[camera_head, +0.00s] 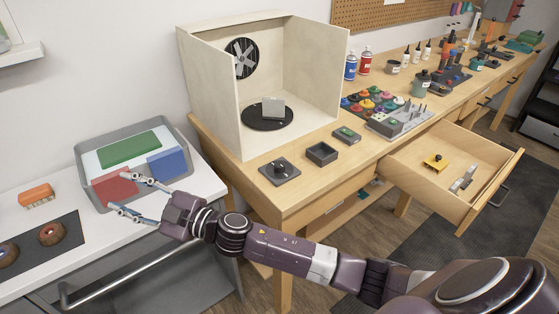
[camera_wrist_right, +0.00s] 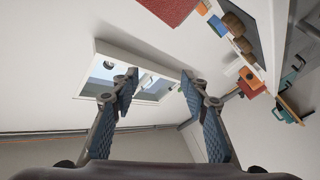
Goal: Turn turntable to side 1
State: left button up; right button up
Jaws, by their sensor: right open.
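The turntable (camera_head: 250,122) is a round black disc on the floor of the open-fronted wooden booth (camera_head: 190,90). A light grey block (camera_head: 273,108) stands upright on it. A grey square plate with a black knob (camera_head: 279,169) lies on the bench in front of the booth. I cannot read any side marking. My left gripper is out of view.
The grey tray (camera_head: 84,180) on the white counter holds green, red and blue pieces. An open drawer (camera_head: 487,185) juts out at right. Paint pots and bottles stand behind.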

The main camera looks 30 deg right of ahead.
jog(key=s+a+r+n+g+y, duration=0.1)
jog(key=a+r+n+g+y, duration=0.1)
jog(key=a+n+g+y, duration=0.35)
jog(key=n+g+h, duration=0.3)
jog(key=g+h, duration=0.6)
jog(key=h, duration=0.9)
send_over(280, 164)
jog(key=shift+w+a+f+m+b, duration=0.1)
jog(key=shift+a+f+m+b, duration=0.2)
jog(key=shift+f, duration=0.2)
jog(key=shift+d+g, duration=0.25)
jog(key=shift+d, duration=0.1)
notch_tip(280, 164, down, 8)
jog(key=shift+a+r+p, duration=0.1)
jog(key=shift+r+p, duration=0.1)
jog(key=shift+p, duration=0.5)
grip_shut()
